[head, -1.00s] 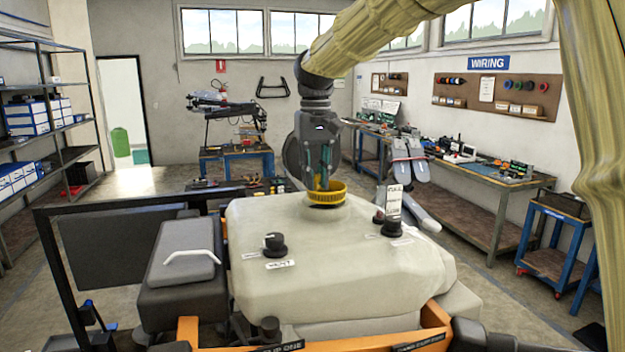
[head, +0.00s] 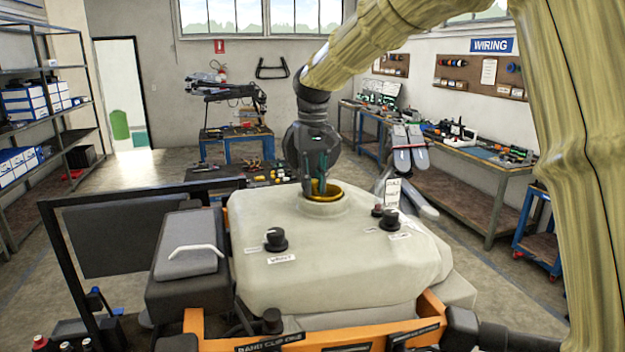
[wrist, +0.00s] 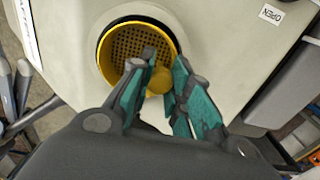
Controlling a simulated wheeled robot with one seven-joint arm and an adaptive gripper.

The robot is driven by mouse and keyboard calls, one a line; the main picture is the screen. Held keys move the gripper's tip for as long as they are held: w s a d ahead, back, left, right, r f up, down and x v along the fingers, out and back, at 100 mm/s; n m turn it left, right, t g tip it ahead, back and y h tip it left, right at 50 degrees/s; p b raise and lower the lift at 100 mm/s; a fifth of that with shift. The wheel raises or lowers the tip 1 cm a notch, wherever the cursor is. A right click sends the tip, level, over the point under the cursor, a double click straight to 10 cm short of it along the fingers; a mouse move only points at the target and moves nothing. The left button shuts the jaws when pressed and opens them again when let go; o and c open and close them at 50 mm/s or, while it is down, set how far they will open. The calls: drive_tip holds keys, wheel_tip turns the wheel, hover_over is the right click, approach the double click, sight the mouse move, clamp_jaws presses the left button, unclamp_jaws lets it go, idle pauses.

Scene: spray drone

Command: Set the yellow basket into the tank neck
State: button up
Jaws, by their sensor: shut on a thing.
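The yellow basket (wrist: 114,45) has a round rim and a perforated floor. My gripper (head: 317,188) points down into the neck. In the wrist view its teal fingers (wrist: 158,88) are shut on a yellow part of the basket. The fingertips partly hide the basket's near side.
Two black knobs, one at the left (head: 275,239) and one at the right (head: 390,219), stand on the tank top near the neck. A white tag (head: 392,194) stands behind the right knob. A dark case (head: 188,250) with a pale handle is left of the tank.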

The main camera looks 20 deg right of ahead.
drive_tip(key=shift+f, duration=0.2)
drive_tip(key=shift+f, duration=0.25)
drive_tip(key=shift+f, duration=0.15)
drive_tip(key=o, duration=0.9)
